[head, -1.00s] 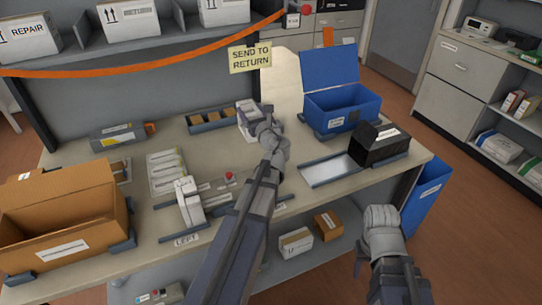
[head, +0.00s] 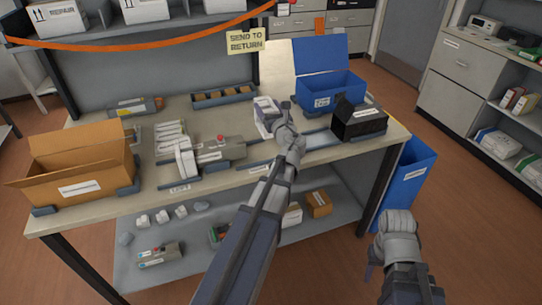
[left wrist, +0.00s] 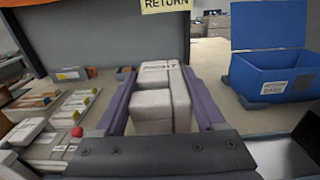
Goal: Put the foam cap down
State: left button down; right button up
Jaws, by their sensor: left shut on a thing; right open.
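The white foam cap (left wrist: 152,108) is a blocky piece between the two purple fingers of my left gripper (left wrist: 158,88), which is shut on it. A white face with dark print shows at its far end. In the head view the white piece (head: 265,105) shows at the end of my left arm, over the workbench (head: 235,183), partly hidden by my left gripper (head: 274,116). I cannot tell whether it touches the bench. My right gripper (head: 372,266) is open and empty, in front of the bench's right end.
A blue lidded bin (head: 325,90) and a black box (head: 358,121) stand right of my left gripper. An open cardboard box (head: 80,180) stands at the left end. A grey device with a red button (head: 220,147) lies left of the gripper. White pieces (head: 162,217) lie on the lower shelf.

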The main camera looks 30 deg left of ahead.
pick_arm(q)
jog(key=shift+a+f+b, duration=0.15)
jog(key=shift+f+b, duration=0.35)
jog(key=shift+f, duration=0.1)
notch_tip(320, 180, down, 9)
jog(key=b, duration=0.9)
jog(key=shift+f, duration=0.1)
grip_release()
jog(key=shift+r, duration=0.25)
jog(key=v, duration=1.2)
